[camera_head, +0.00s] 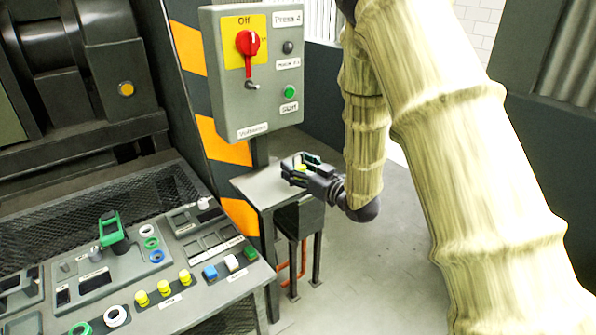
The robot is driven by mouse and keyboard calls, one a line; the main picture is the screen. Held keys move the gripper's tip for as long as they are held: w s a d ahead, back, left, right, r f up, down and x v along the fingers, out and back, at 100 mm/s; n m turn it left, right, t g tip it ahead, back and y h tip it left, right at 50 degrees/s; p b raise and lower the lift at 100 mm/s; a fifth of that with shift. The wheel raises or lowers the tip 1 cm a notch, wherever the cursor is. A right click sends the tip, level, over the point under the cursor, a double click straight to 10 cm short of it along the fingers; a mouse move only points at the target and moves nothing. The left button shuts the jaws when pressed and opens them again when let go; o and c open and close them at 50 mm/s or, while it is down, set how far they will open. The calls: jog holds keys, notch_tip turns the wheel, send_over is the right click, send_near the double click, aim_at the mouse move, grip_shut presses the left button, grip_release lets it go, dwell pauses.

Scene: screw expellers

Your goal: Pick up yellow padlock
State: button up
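A small yellow thing, which looks like the yellow padlock (301,167), shows between the fingers of my gripper (298,168). It is at the small grey side table (250,187) under the control box. My gripper reaches in from the right, with its dark fingers on either side of the yellow thing. The fingers hide much of it. I cannot tell whether they touch it or whether it rests on the table top.
A grey control box (252,75) with a red rotary switch (248,42) stands just above and behind the side table. A sloped control panel (130,275) with several buttons fills the lower left. An orange-striped post (220,140) stands left of the table. Open floor (350,270) lies to the right.

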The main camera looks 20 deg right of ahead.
aim_at(299, 168)
jog(key=c, duration=0.8)
jog(key=shift+r, duration=0.2)
jog(key=shift+r, duration=0.55)
jog(key=shift+s+r+b, duration=0.2)
jog(key=shift+r, duration=0.3)
jog(key=shift+s+r+b, duration=0.2)
jog(key=shift+r, duration=0.3)
jog(key=s+a+r+b, duration=0.1)
jog(key=s, duration=1.4)
jog(key=shift+r, duration=0.25)
